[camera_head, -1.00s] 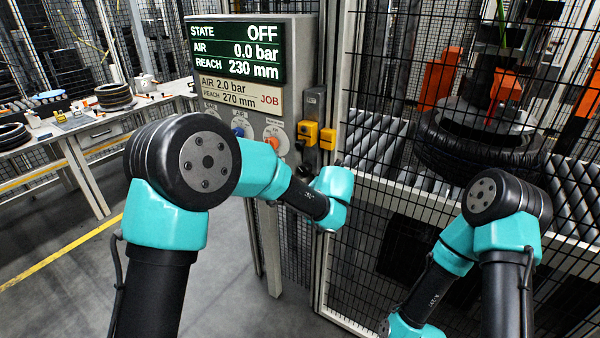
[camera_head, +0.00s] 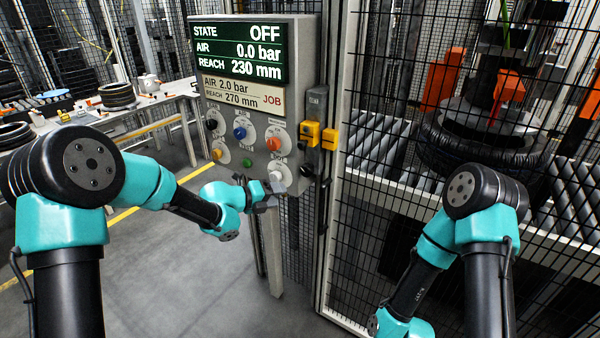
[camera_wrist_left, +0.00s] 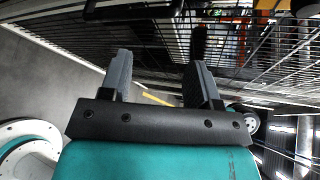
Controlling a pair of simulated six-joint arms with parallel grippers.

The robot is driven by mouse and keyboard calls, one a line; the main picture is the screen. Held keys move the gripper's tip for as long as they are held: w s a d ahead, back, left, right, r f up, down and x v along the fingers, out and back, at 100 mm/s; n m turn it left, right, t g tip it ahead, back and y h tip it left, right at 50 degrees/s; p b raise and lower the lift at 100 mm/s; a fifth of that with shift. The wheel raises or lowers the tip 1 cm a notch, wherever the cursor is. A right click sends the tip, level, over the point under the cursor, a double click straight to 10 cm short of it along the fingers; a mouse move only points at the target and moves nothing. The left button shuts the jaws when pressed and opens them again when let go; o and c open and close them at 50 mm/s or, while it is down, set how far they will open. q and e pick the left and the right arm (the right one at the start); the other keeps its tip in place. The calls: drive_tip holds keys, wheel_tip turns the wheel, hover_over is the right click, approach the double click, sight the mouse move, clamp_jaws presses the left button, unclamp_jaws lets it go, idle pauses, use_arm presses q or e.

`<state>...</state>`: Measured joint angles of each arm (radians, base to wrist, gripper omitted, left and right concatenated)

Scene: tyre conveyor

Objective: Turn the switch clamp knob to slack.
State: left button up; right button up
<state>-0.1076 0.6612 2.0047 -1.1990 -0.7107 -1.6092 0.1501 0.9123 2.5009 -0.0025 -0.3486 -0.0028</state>
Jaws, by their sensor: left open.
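The control panel (camera_head: 308,50) stands upright left of the fence. Its knobs are black (camera_head: 211,124), blue (camera_head: 239,133), orange (camera_head: 273,144), yellow (camera_head: 217,154), green (camera_head: 247,162) and pale grey (camera_head: 278,178). A dark knob (camera_head: 305,170) sits at the lower right. The labels are too small to read, so I cannot tell which is the clamp knob. My left gripper (camera_head: 266,194) is just below the lower knobs, close to the pale one; contact is unclear. The left wrist view shows its two fingers (camera_wrist_left: 160,82) apart with nothing between them.
The display (camera_head: 240,50) reads OFF, 0.0 bar and 230 mm; the job card (camera_head: 243,92) reads 2.0 bar and 270 mm. Yellow latches (camera_head: 310,133) stick out right of the panel. The wire fence (camera_head: 385,200) closes off the tyre (camera_head: 480,150). Floor left of the panel is clear.

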use_arm(q)
drive_tip(key=a+r, duration=0.1)
drive_tip(key=a+r+n+t+h, duration=0.1)
drive_tip(key=a, duration=0.1)
drive_tip(key=a+r+n+t+h, duration=0.1)
drive_tip(key=a, duration=0.1)
drive_tip(key=shift+r, duration=0.15)
